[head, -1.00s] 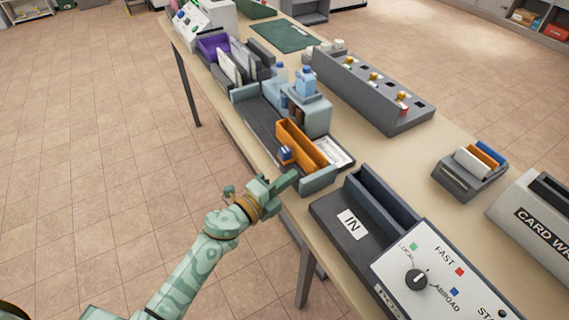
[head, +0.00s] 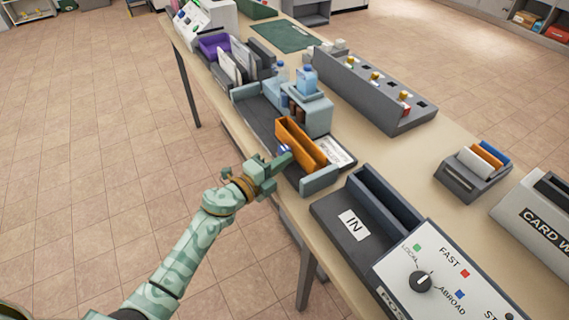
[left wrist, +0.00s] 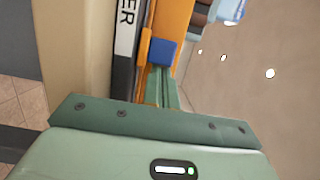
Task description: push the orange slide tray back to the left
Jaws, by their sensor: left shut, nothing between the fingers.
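The orange slide tray (head: 304,148) sits in a dark grey track on the table, near the track's close end, beside a white label. A blue knob (head: 285,149) is on its near side; the gripper partly hides it in the head view. In the left wrist view, the orange tray (left wrist: 176,22) and blue knob (left wrist: 163,53) are straight ahead of the fingers. My left gripper (head: 282,161) is shut and empty, with its fingertips right by the knob. I cannot tell whether they touch it. My right gripper is not in view.
A grey-blue end block (head: 319,181) closes the track's near end. A grey-blue unit with a blue bottle (head: 307,78) stands behind the track. The IN tray (head: 353,225) and a dial panel (head: 440,275) are to the right. Open floor lies left of the table.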

